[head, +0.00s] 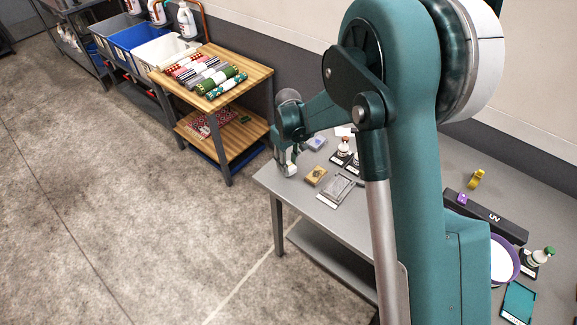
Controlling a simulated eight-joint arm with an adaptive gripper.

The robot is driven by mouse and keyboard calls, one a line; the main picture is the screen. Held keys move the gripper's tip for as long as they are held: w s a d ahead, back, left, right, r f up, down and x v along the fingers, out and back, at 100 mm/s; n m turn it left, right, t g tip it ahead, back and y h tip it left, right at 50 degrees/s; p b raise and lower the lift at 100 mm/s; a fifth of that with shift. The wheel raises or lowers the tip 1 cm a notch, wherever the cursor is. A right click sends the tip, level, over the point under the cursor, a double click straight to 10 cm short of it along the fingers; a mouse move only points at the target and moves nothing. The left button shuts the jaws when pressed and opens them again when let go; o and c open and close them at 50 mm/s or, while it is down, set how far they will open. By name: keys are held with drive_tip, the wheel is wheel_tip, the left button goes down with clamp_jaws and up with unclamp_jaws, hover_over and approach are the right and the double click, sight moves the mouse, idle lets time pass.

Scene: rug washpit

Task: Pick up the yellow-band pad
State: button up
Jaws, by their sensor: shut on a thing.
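My gripper (289,168) is at the left end of the grey table, close to its left edge. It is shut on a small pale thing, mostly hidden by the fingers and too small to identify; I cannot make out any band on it. A yellowish-brown pad (316,176) with a dark mark lies on the table just right of the gripper, apart from it. A bluish pad (316,143) lies farther back. I cannot tell for sure which of these pads is the yellow-band pad.
The grey table (300,196) also bears a grey framed tray (340,190) and small bottles (343,150) on dark stands. At right are a purple-rimmed bowl (505,260), a black box (485,217) and a yellow tape dispenser (476,179). A wooden cart (255,77) with rolled rugs stands behind left.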

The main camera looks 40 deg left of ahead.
wheel_tip(320, 180, up, 10)
idle(0.6)
